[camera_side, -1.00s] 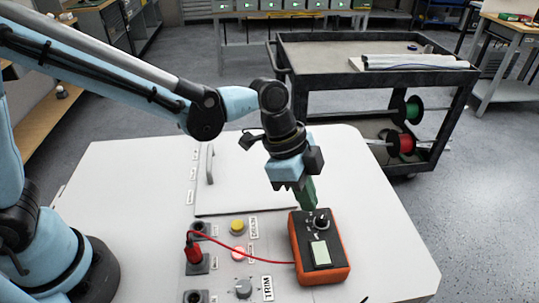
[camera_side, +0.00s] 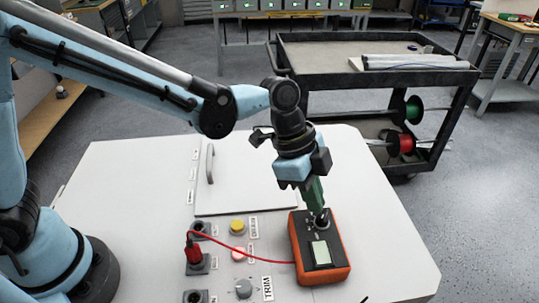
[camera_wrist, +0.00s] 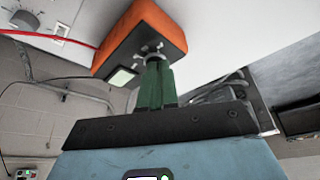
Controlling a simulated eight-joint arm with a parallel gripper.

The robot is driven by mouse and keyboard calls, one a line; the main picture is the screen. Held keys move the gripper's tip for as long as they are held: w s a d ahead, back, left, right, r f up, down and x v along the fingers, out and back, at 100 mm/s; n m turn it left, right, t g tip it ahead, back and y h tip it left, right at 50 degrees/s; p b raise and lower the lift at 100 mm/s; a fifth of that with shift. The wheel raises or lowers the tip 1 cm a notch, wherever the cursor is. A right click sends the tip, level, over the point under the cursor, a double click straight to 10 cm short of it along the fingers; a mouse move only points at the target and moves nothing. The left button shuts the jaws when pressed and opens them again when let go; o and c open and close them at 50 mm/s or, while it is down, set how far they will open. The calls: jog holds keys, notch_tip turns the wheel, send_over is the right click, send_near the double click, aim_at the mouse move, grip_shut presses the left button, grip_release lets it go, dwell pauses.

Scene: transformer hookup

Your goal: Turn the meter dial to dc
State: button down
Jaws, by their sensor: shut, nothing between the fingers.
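The orange meter (camera_side: 334,272) lies on the white bench panel, with a dark face and a pale display (camera_side: 320,253). Its dial (camera_side: 321,226) is near the far end of the face. My gripper (camera_side: 317,207) has green fingers pointing down, shut and empty, with the tips right at the dial. The fingertips hide part of the dial, and I cannot read its setting. In the wrist view the meter (camera_wrist: 165,32) is beyond the green fingers (camera_wrist: 155,70), and the dial (camera_wrist: 153,52) shows at their tips. Whether they touch it I cannot tell.
A red lead (camera_side: 265,261) runs from a red plug (camera_side: 193,250) in a socket to the meter's left side. The panel right of the meter is clear.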

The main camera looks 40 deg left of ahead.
jog(key=shift+d+m, duration=0.3)
jog(key=shift+m, duration=0.1)
jog(key=m, duration=0.1)
jog(key=m+g, duration=0.2)
jog(key=m, duration=0.1)
jog(key=shift+w+d, duration=0.25)
jog(key=shift+w, duration=0.1)
jog(key=m, duration=0.2)
jog(key=m+g, duration=0.1)
jog(key=m+y, duration=0.1)
jog(key=m, duration=0.1)
jog(key=shift+w+d+m+g, duration=0.3)
jog(key=shift+w+d+g, duration=0.05)
jog(key=shift+d+g, duration=0.05)
jog(key=shift+d, duration=0.1)
jog(key=shift+w+d+f, duration=0.1)
jog(key=shift+w+d, duration=0.05)
jog(key=shift+d, duration=0.1)
dwell(0.7)
